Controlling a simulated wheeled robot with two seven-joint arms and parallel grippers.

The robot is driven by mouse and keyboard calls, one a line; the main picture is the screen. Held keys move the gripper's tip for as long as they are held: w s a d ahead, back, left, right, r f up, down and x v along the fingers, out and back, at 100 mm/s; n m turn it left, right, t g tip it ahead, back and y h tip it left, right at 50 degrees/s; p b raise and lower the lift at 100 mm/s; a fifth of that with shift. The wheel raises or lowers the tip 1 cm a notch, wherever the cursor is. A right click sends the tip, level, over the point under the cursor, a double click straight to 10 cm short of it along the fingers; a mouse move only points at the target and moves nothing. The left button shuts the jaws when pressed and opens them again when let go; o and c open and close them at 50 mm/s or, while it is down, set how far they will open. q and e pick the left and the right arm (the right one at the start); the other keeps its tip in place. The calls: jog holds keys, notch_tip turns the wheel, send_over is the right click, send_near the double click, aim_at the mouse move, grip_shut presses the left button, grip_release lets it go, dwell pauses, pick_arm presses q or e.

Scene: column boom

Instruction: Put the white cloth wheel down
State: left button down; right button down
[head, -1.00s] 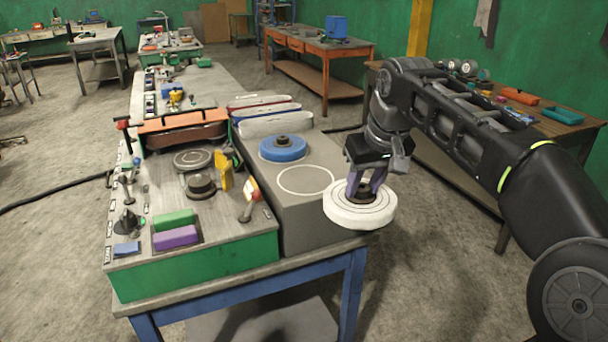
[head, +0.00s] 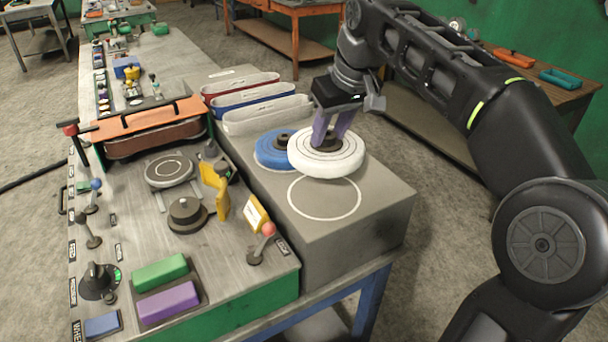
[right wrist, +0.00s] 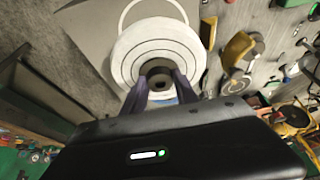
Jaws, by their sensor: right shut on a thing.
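The white cloth wheel (head: 318,163) is a thick white disc with ring lines and a dark hub. My right gripper (head: 326,142) is shut on its hub, with purple fingers. The wheel is over the grey block (head: 385,205), behind the white painted circle (head: 324,198) and overlapping the blue wheel (head: 270,150) in the head view. I cannot tell whether it touches anything below. In the right wrist view the white wheel (right wrist: 130,62) fills the upper middle, with part of the painted circle beyond it. My left gripper is not in view.
Red, blue and white belts (head: 255,100) stand behind the blue wheel. Left of the block, the machine bench holds a dark spindle (head: 188,212), a yellow guard (head: 215,190), a red-knobbed lever (head: 265,238), and green and purple bars. The painted circle is empty.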

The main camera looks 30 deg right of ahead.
aim_at(332, 148)
jog(key=shift+w+r, duration=0.15)
jog(key=shift+f, duration=3.1)
jog(key=shift+f, duration=1.9)
jog(key=shift+f+b, duration=0.1)
jog(key=shift+b, duration=0.2)
